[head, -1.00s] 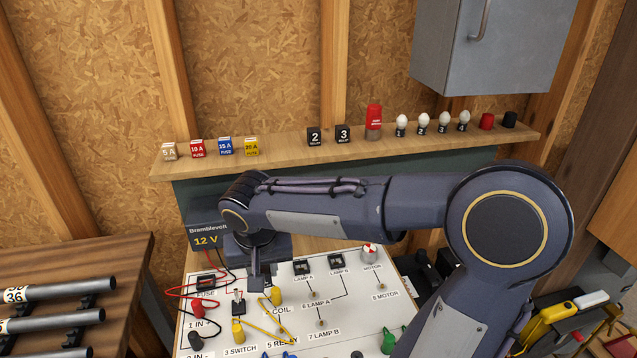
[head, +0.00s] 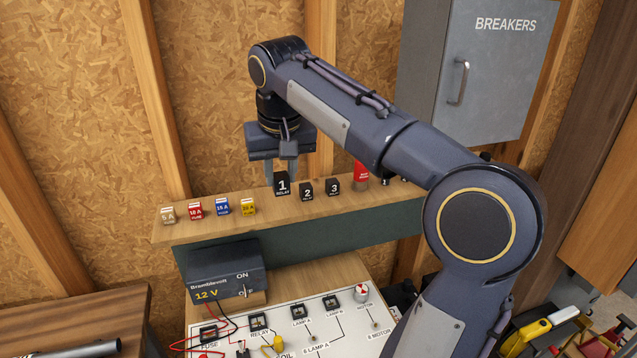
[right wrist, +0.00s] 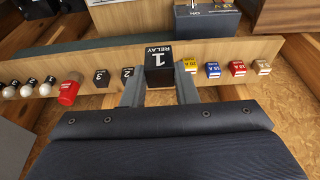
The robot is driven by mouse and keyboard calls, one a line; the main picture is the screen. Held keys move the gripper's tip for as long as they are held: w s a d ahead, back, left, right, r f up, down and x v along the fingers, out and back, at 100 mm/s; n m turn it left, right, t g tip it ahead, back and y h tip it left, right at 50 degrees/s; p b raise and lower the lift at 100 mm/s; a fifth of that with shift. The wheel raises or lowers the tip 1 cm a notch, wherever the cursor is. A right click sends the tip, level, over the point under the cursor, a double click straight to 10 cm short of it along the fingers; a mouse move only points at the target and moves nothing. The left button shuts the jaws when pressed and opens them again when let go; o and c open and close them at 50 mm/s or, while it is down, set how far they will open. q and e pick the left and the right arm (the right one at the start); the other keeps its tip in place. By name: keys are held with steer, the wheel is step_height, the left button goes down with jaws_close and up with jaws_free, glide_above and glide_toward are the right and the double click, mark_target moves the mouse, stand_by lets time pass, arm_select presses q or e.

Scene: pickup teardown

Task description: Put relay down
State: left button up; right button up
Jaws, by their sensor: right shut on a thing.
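A black relay marked 1 (head: 282,185) is held between the fingers of my right gripper (head: 281,170), above the wooden shelf (head: 200,229). It also shows in the right wrist view (right wrist: 160,65), upright between the two fingers. In the head view it is left of the relay marked 2 (head: 307,191) and the relay marked 3 (head: 333,187), which stand on the shelf. I cannot tell whether its base touches the shelf. The relay spot on the white board (head: 258,321) shows below. My left gripper is not in view.
A yellow fuse (head: 248,207) and several other fuses stand left of the held relay. A red bottle-like item (head: 361,172) stands to the right, partly behind my arm. The power box (head: 225,272) and breaker cabinet (head: 485,75) are nearby.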

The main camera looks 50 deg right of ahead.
steer(key=w+d+f, duration=0.2)
steer(key=w, duration=0.1)
steer(key=w+d+f, duration=0.2)
steer(key=w+f, duration=0.1)
steer(key=w+d+f, duration=0.3)
steer(key=shift+w+f, duration=0.15)
steer(key=shift+f, duration=0.1)
steer(key=x, duration=0.4)
steer(key=shift+f, duration=0.1)
steer(key=shift+f, duration=0.1)
steer(key=shift+f, duration=0.15)
steer(key=o, duration=1)
